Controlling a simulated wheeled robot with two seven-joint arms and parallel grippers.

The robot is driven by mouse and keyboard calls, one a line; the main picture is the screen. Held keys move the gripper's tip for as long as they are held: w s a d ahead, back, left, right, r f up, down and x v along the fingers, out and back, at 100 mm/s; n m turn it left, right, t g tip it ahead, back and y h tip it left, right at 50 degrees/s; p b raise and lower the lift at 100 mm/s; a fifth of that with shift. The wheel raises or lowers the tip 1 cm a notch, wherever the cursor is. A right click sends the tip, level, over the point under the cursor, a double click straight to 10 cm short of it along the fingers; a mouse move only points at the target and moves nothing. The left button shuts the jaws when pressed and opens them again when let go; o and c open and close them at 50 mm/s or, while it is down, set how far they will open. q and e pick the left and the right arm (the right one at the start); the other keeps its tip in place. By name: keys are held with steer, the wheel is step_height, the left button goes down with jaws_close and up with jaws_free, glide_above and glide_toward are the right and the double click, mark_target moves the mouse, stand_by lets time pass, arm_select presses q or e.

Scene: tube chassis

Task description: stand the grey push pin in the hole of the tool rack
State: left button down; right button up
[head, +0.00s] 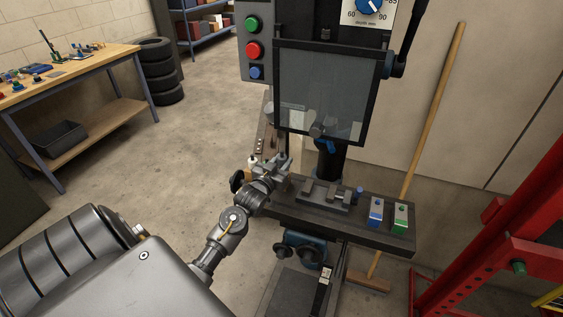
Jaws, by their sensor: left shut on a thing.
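My left gripper (284,161) reaches in from the lower left and is shut on a thin, dark upright piece, taken to be the grey push pin (284,146). The pin is small and partly covered by the fingers, so its ends are unclear. A narrow brownish rack with small pieces on it, seemingly the tool rack (266,133), stands just behind and to the left of the gripper. I cannot make out its hole or tell whether the pin touches it. My right gripper is not in view.
The drill press table (335,224) holds a grey vise (327,194), a blue box (376,212) and a green box (400,216). A clear guard (325,85) hangs above. A broom (433,110) leans behind; a red frame (485,230) stands at right. Open floor lies left.

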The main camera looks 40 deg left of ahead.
arm_select(q)
steer(key=shift+p, duration=0.5)
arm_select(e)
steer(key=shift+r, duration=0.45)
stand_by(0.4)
arm_select(q)
steer(key=shift+f+b, duration=0.4)
steer(key=shift+f, duration=0.15)
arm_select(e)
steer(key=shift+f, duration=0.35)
